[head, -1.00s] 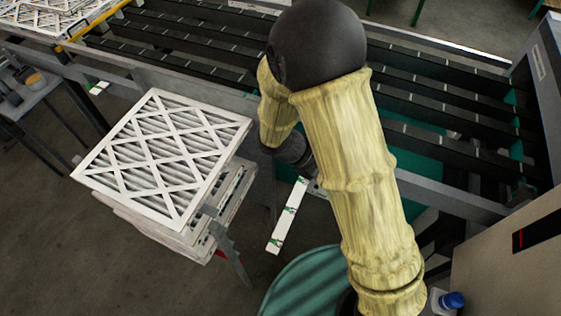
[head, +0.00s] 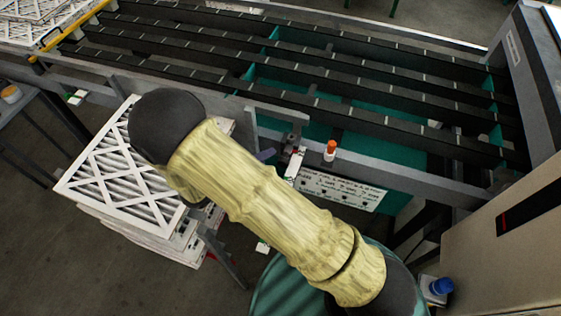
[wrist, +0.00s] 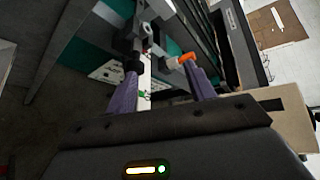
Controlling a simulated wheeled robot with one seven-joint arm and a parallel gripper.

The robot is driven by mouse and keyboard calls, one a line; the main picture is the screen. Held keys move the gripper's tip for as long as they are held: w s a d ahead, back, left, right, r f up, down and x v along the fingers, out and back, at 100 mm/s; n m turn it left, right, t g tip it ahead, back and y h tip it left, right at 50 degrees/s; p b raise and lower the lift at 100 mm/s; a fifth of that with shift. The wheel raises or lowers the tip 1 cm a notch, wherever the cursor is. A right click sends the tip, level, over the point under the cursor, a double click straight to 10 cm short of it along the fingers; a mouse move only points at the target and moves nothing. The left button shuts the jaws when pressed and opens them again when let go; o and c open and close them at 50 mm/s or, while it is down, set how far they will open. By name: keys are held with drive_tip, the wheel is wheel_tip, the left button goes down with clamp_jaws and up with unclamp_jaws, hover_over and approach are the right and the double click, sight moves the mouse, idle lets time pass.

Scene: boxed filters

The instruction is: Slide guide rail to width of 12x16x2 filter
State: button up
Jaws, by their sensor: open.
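A white strip with green marks (head: 295,162) runs out from the conveyor's near side, its middle hidden behind my arm. A grey clamp-like block (head: 291,140) is at its far end, beside an orange-capped knob (head: 330,150). I cannot tell for sure which part is the guide rail. In the wrist view, the purple fingers of my gripper (wrist: 160,82) are open and apart, with the strip (wrist: 145,78) showing between them. The head view shows only a bit of purple finger; I see no grip.
A stack of pleated filters (head: 105,185) stands at the left, partly behind my arm. Conveyor black slats (head: 380,70) cross the back. A lettered white plate (head: 340,188) hangs on the near frame. A beige cabinet (head: 520,245) and a blue-capped bottle (head: 438,288) are at the right.

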drive_tip(key=p, duration=0.2)
approach(280, 164)
drive_tip(key=w+d, duration=0.2)
drive_tip(key=p+x, duration=0.2)
drive_tip(key=x, duration=0.4)
drive_tip(key=shift+d+f, duration=0.2)
drive_tip(key=shift+f, duration=0.1)
drive_tip(key=shift+w+d+f, duration=0.2)
drive_tip(key=shift+w+d, duration=0.05)
drive_tip(key=shift+w, duration=0.05)
clamp_jaws()
drive_tip(key=shift+s, duration=0.1)
